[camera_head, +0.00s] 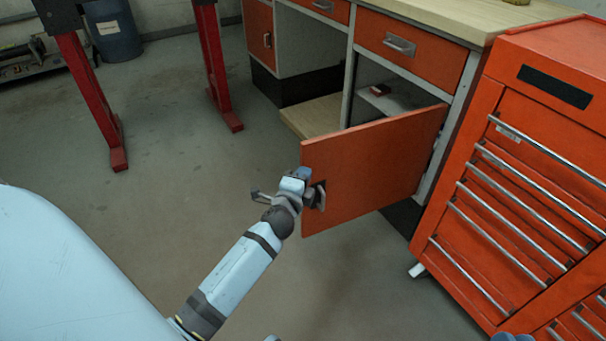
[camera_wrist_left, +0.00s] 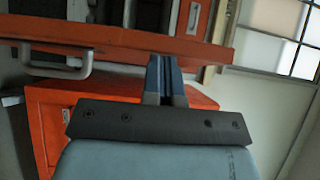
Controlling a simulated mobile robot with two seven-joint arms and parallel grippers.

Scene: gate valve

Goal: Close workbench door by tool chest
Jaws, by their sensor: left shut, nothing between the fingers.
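The orange workbench door (camera_head: 375,165) stands partly open beside the tool chest (camera_head: 530,170). Its hinged side is on the right, and its free edge swings out to the left, over the floor. My left gripper (camera_head: 316,192) is at the door's outer face near the free edge, and hides part of that area. In the left wrist view its fingers (camera_wrist_left: 167,78) are together and empty, with their tips overlapping an orange panel (camera_wrist_left: 130,38) that has a grey handle (camera_wrist_left: 60,68). I cannot tell whether they touch it.
The workbench (camera_head: 450,20) has orange drawers (camera_head: 400,45) above an open compartment with a small dark red object (camera_head: 380,89) inside. Red stand legs (camera_head: 215,65) and a blue barrel (camera_head: 113,30) are at the back left. The floor left of the door is clear.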

